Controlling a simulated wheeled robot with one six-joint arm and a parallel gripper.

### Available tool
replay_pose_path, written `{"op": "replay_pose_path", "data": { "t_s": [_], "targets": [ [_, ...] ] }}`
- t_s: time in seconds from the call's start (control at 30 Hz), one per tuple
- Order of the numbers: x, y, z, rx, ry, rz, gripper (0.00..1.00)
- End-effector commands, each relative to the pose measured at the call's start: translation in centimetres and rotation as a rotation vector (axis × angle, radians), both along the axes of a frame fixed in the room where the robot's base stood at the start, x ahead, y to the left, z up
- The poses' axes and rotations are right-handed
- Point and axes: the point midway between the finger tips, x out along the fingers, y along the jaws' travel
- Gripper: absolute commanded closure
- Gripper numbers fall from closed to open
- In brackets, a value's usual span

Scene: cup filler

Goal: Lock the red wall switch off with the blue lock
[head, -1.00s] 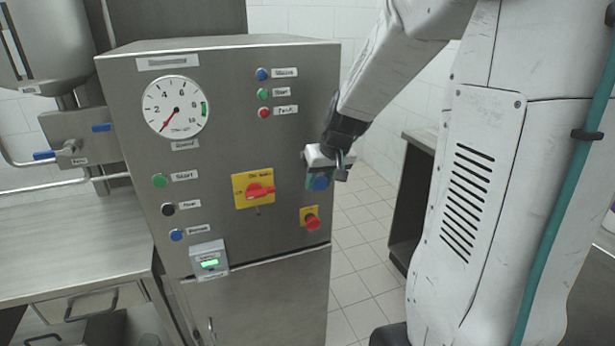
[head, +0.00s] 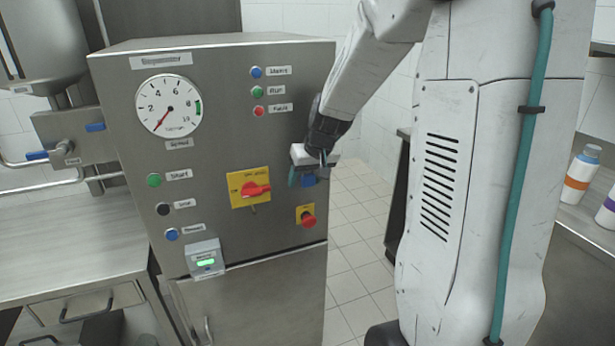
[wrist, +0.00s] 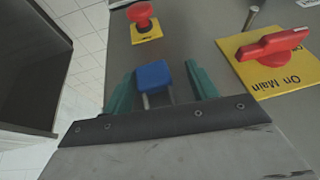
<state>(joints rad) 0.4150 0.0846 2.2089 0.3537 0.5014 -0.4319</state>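The red wall switch (head: 255,190) sits on a yellow plate on the steel panel, its handle lying roughly sideways. In the wrist view the switch (wrist: 272,46) is at upper right, beside lettering reading "On Main". The blue lock (head: 309,181) is near the panel's right edge, above the red push button. In the wrist view the lock (wrist: 153,75) has its metal shackle towards my gripper; what holds it up is hidden. My gripper (wrist: 161,88) is open, its teal fingers on either side of the lock, with a clear gap on the right. It also shows in the head view (head: 303,176).
A red push button (head: 307,219) on a yellow plate sticks out below the lock. A small metal peg (wrist: 251,17) stands out by the switch plate. A grey box with a green display (head: 205,259) projects lower left. Open floor lies right of the cabinet.

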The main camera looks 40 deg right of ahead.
Motion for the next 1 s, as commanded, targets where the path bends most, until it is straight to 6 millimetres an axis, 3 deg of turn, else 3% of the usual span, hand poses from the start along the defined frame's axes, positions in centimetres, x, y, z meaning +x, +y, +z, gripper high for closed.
{"op": "replay_pose_path", "data": {
  "t_s": [0.23, 0.5, 0.73, 0.87, 1.0],
  "targets": [
    [-0.3, 0.0, 1.0, -0.001, -0.002, 0.002, 0.42],
    [-1.9, 0.0, 5.3, -0.003, -0.004, 0.001, 0.42],
    [-3.1, 0.5, 7.5, 0.000, 0.002, 0.007, 0.42],
    [-5.4, 3.9, 8.9, 0.005, 0.027, 0.051, 0.42],
    [-11.0, 9.9, 10.5, 0.005, 0.092, 0.130, 0.42]
  ]
}}
